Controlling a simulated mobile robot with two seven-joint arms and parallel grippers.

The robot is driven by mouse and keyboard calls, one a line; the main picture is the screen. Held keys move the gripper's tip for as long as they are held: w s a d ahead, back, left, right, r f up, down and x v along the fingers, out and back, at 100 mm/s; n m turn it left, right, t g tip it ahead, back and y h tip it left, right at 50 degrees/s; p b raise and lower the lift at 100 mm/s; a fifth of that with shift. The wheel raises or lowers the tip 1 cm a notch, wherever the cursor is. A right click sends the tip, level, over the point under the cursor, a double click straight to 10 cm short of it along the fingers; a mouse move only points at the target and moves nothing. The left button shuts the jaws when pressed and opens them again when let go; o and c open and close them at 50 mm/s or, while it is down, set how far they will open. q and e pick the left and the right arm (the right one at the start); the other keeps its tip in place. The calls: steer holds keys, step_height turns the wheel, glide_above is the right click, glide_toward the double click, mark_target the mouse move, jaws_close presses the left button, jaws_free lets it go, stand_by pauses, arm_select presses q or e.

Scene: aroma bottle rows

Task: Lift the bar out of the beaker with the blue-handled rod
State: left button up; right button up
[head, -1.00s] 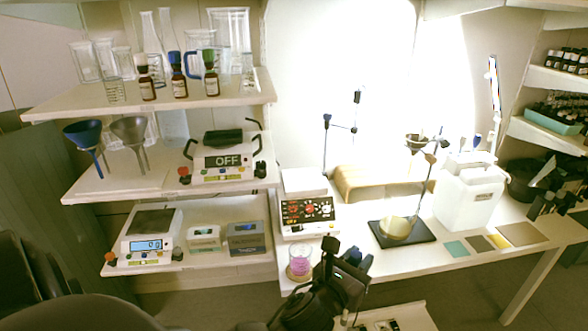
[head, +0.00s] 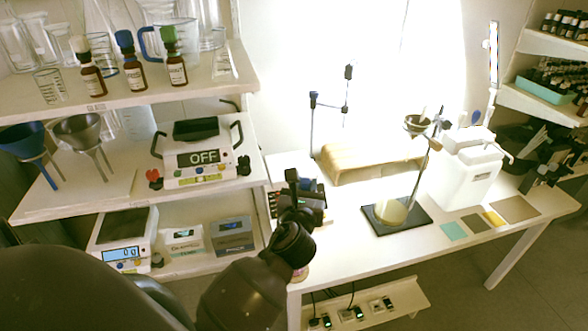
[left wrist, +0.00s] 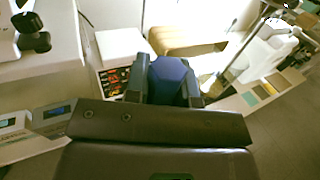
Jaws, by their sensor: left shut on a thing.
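My left gripper (head: 306,195) is over the left end of the white bench in the head view. In the left wrist view its two dark fingers (left wrist: 166,82) are shut on the blue handle of the rod (left wrist: 170,72). The rod's shaft is hidden below the gripper. The beaker is almost fully hidden behind my left arm; only a pinkish bit of its base (head: 302,273) shows. The bar cannot be seen. My right gripper is not in view.
The stirrer with red displays (left wrist: 115,78) stands beside the gripper. A wooden block (head: 370,160), a stand on a dark plate (head: 375,222) and a white jug (head: 465,175) are to the right. Shelves with bottles (head: 130,70) and scales (head: 125,240) are at left.

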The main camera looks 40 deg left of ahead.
arm_select(q)
steer(key=a+f+n+g+y+b, duration=0.1)
steer(key=a+f+n+y+b, duration=0.1)
steer(key=f+b, duration=0.9)
steer(key=shift+w+a+f+y+b, duration=0.35)
steer(key=shift+a+y+b, duration=0.35)
steer(key=shift+b, duration=0.35)
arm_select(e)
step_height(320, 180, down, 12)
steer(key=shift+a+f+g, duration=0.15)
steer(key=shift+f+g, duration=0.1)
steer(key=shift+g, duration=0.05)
